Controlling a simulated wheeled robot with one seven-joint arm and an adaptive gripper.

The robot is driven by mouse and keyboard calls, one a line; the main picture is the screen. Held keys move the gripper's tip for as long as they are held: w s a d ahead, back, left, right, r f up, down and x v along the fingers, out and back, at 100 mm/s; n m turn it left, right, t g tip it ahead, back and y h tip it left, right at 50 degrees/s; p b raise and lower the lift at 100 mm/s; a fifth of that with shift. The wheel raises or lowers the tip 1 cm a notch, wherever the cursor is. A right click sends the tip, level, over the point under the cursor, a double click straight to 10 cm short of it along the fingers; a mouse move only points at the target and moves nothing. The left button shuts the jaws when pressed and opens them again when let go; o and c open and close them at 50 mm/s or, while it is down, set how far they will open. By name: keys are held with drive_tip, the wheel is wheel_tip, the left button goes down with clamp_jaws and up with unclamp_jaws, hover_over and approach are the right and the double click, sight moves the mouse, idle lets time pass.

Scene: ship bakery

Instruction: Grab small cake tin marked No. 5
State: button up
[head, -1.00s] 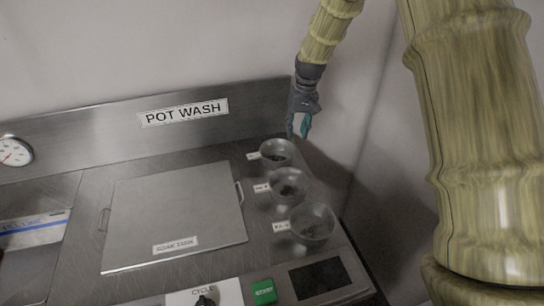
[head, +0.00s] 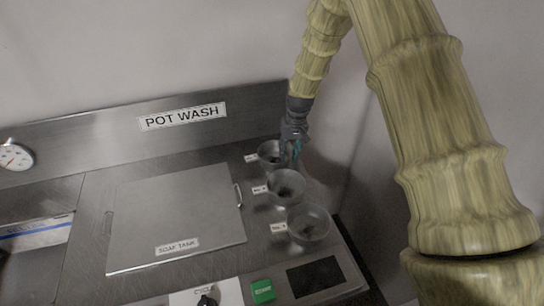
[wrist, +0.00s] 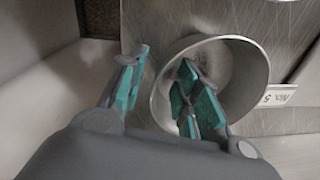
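Three round grey metal tins stand in a row on the right of the steel counter, each with a small white tag. My gripper (head: 292,152) is down at the back tin (head: 268,152). In the wrist view, the tin (wrist: 247,62) beneath it has a tag (wrist: 277,96) reading No. 5. My gripper (wrist: 164,60) is open there, with one finger outside the tin's wall and the other over or inside its mouth. The rim passes between the fingers. The tags on the middle tin (head: 287,187) and front tin (head: 308,224) are too small to read surely.
A flat soak tank lid (head: 175,215) with handles lies left of the tins. A green button (head: 263,291), a dark panel (head: 316,278) and a knob (head: 207,301) are at the front. The POT WASH backsplash (head: 182,117) stands behind, and a wall is on the right.

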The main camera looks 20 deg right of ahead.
drive_tip(key=shift+f, duration=0.15)
drive_tip(key=shift+c, duration=0.5)
clamp_jaws()
